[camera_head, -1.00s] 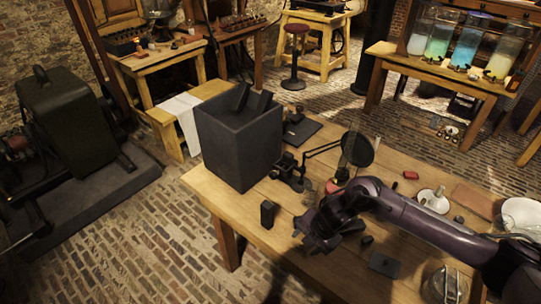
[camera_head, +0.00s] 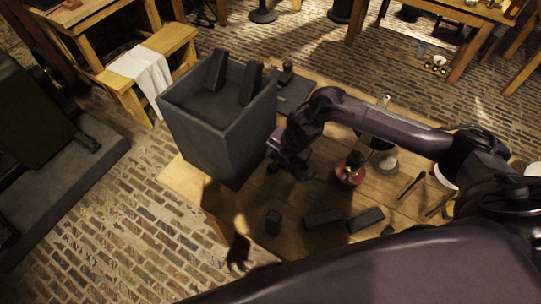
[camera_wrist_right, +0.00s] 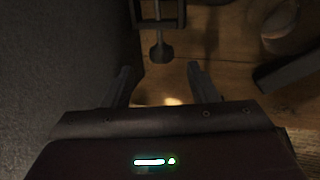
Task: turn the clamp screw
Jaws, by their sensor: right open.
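The clamp (camera_head: 293,166) stands on the bench right beside the large dark jar (camera_head: 215,125), partly hidden by my right gripper. In the right wrist view its upright screw (camera_wrist_right: 159,30) hangs from a dark frame and ends in a rounded foot. My right gripper (camera_head: 284,143) is over the clamp, next to the jar's right wall. In the right wrist view the right gripper's jaws (camera_wrist_right: 163,80) are open and empty, with the screw foot just beyond the gap between them, apart from both fingers.
The jar holds two dark blocks and its wall fills the left of the wrist view. A red item (camera_head: 350,170), dark bars (camera_head: 323,218) and a small dark block (camera_head: 273,222) lie on the wooden bench (camera_head: 185,180). A bench with a white cloth (camera_head: 140,68) stands at left.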

